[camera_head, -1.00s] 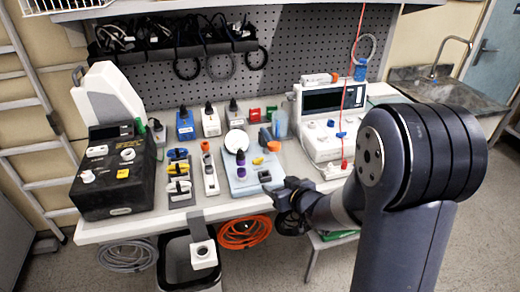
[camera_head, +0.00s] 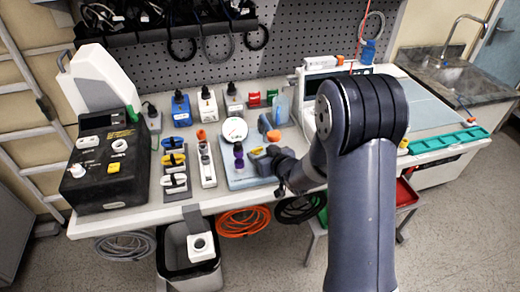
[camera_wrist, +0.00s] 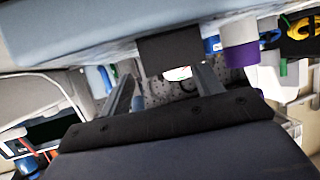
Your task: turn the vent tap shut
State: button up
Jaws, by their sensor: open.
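A pale blue plate (camera_head: 238,180) sits near the front edge of the bench. It carries a round white gauge (camera_head: 234,130), a purple knob (camera_head: 238,156) and an orange cap (camera_head: 273,135). I cannot tell for sure which part is the vent tap. My gripper (camera_head: 262,160) is at the plate's right side and hides that part of it. In the wrist view the plate (camera_wrist: 210,22) is at the top. The fingers of my gripper (camera_wrist: 163,78) stand apart below a dark block (camera_wrist: 170,51); contact is unclear. The purple knob (camera_wrist: 240,62) is to the right.
A black pump box (camera_head: 105,165) stands at the left. Yellow and blue clips (camera_head: 173,160) and a white strip (camera_head: 207,168) lie left of the plate. A white device (camera_head: 310,85) stands behind my arm. A bin (camera_head: 188,262) and coiled orange hose (camera_head: 243,222) are below the bench.

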aim_at(257, 151)
jog(key=shift+x, duration=1.2)
jog(key=c, duration=1)
jog(key=shift+a+f+m+t+b, duration=0.15)
jog(key=shift+m+t+b, duration=0.15)
jog(key=shift+b, duration=0.65)
jog(key=shift+m+h+b, duration=0.4)
jog(key=shift+h+b, duration=0.2)
jog(key=shift+b, duration=0.5)
jog(key=shift+r, duration=0.2)
